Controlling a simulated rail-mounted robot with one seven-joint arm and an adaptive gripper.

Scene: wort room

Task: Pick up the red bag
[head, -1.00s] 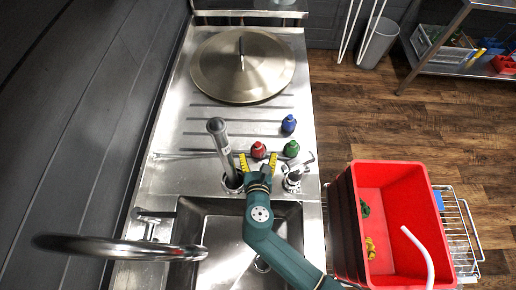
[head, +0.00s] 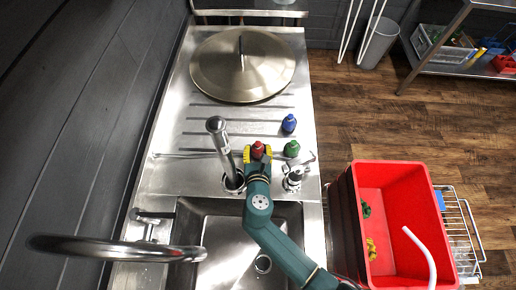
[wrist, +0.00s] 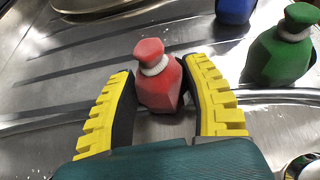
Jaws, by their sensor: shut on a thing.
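The red bag (head: 257,150) is a small, bottle-shaped thing with a narrow neck, standing upright on the steel drainboard. In the wrist view the red bag (wrist: 158,80) is between the two yellow, ridged fingers, with a pale band round its neck. My gripper (head: 257,156) is shut on the red bag. In the wrist view my gripper (wrist: 160,98) has a finger close against each side of it. The bag's lower front is partly hidden by the fingers in the head view.
A green bag (head: 292,148) stands just right of the red one, and a blue bag (head: 289,124) stands behind it. A tall steel tap (head: 224,150) rises close on the left. A large round lid (head: 215,75) lies at the back. A sink (head: 222,225) is in front.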

